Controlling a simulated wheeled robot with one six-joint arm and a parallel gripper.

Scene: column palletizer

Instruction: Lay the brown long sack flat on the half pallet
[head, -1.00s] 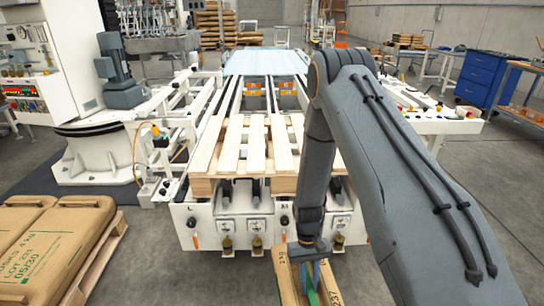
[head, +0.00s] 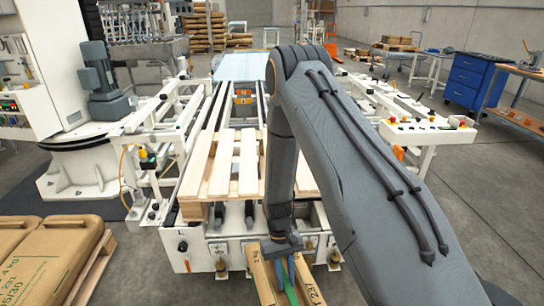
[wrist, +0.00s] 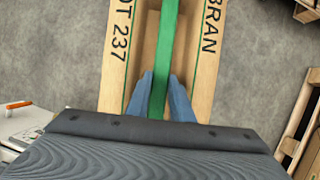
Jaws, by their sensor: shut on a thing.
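The brown long sack (head: 262,275) hangs from my gripper at the bottom of the head view. It has dark lettering and a green strip along its middle. In the wrist view the sack (wrist: 205,60) reads "BRAN" and "LOT 237". My gripper (head: 286,272) has blue fingers shut on the green strip; they also show in the wrist view (wrist: 160,88). The half pallet (head: 247,165) is pale wood with slats and lies on the white conveyor's near end. Its top looks bare, but my arm hides its right part. The sack is on the near side of the conveyor, apart from the pallet.
The white conveyor frame (head: 205,245) stands under the pallet. Brown sacks (head: 45,255) lie on another pallet at the lower left. A white machine base (head: 85,165) stands at the left. A control box (head: 428,130) is at the right.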

